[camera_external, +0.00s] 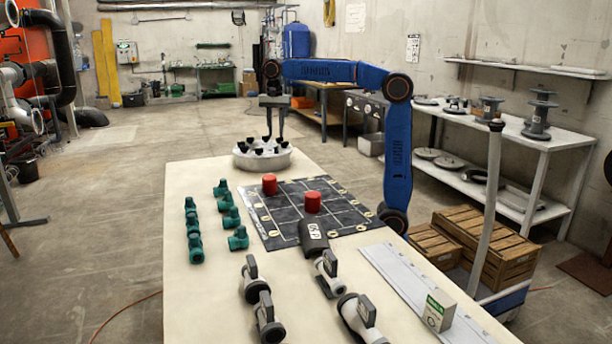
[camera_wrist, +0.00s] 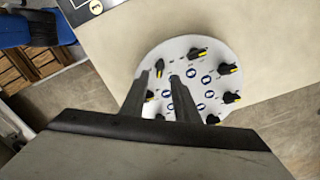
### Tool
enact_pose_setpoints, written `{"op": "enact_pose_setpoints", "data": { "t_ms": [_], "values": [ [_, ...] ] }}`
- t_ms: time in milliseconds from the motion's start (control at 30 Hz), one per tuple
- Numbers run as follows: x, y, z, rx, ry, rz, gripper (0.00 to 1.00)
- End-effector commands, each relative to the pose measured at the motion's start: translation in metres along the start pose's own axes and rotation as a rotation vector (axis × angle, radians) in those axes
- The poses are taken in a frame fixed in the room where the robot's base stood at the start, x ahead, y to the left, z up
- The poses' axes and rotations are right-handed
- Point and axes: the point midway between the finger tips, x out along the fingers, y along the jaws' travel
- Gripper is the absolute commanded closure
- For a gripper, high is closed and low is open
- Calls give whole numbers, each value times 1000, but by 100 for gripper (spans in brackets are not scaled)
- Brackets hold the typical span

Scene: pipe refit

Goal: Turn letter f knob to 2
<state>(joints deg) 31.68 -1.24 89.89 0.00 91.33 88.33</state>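A round pale knob panel (camera_external: 262,164) stands at the far end of the table, with several black knobs on top. In the wrist view the panel (camera_wrist: 215,60) shows black knobs with yellow marks around blue round labels. The letters are too small to read, so I cannot tell which knob is f or its setting. My gripper (camera_external: 275,138) points down over the panel. In the wrist view my gripper (camera_wrist: 159,75) has its two fingers apart, with a gap between the tips. A knob (camera_wrist: 151,95) shows partly between the fingers; contact is not visible. My fingers hide part of the panel.
A black grid mat (camera_external: 340,218) with two red cylinders (camera_external: 269,184) lies nearer on the table (camera_external: 190,315). Several green pipe fittings (camera_external: 195,248) stand left of it, and grey-and-white valves (camera_external: 263,317) stand in front. Wooden crates (camera_external: 480,240) are at the right.

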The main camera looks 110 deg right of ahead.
Motion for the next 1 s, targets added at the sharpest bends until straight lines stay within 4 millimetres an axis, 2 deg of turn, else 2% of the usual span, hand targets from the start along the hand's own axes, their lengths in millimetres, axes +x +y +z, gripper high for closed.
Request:
{"op": "enact_pose_setpoints", "data": {
  "t_ms": [300, 500, 700, 1000],
  "values": [
    [-64, -2, 0, 0, 0, -3, 72],
    [-95, -1, 0, 0, 0, -2, 72],
    [-110, -1, 0, 0, 0, -1, 72],
    [-112, 0, 0, 0, 0, 0, 72]
  ]
}}
